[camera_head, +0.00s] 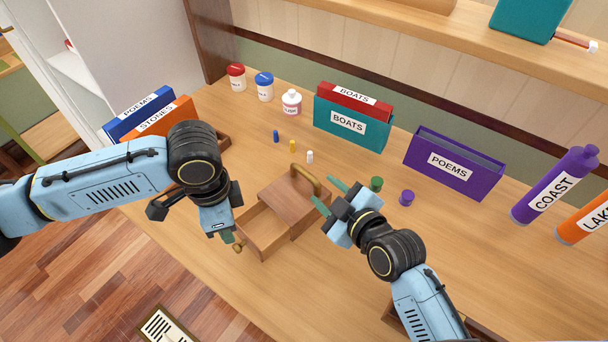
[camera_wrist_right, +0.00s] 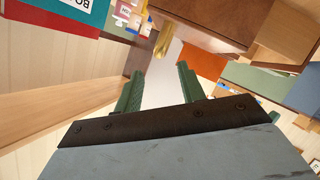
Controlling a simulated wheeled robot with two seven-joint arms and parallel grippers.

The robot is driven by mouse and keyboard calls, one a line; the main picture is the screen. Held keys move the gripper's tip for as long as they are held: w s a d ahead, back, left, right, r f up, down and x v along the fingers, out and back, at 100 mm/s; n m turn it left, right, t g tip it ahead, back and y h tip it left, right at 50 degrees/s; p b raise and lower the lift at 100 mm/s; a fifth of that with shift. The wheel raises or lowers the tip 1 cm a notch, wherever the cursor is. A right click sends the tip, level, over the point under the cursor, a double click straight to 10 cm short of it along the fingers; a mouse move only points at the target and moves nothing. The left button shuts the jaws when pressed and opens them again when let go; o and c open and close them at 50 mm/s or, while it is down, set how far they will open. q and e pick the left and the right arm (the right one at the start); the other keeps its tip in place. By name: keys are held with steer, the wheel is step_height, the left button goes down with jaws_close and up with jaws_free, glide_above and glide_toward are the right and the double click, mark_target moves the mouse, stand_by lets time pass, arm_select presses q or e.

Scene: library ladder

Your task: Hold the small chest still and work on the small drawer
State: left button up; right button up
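The small wooden chest (camera_head: 295,197) stands on the table with a brass handle (camera_head: 307,178) on top. Its small drawer (camera_head: 262,232) is pulled out toward the lower left and looks empty. My left gripper (camera_head: 231,240) is at the drawer's front, close to its brass knob (camera_head: 239,247). Its fingers are mostly hidden, so I cannot tell its grip. My right gripper (camera_head: 328,195) is open just right of the chest. In the right wrist view its green fingers (camera_wrist_right: 158,88) are apart with nothing between them. The brass handle (camera_wrist_right: 163,40) and chest (camera_wrist_right: 205,20) lie beyond.
Jars (camera_head: 264,87), BOATS boxes (camera_head: 350,122), a purple POEMS box (camera_head: 452,166) and a COAST tube (camera_head: 552,187) stand farther back. Table below the drawer is clear.

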mark_target(312, 180)
steer(key=x, duration=0.8)
steer(key=shift+w+a, duration=0.2)
steer(key=shift+w, duration=0.05)
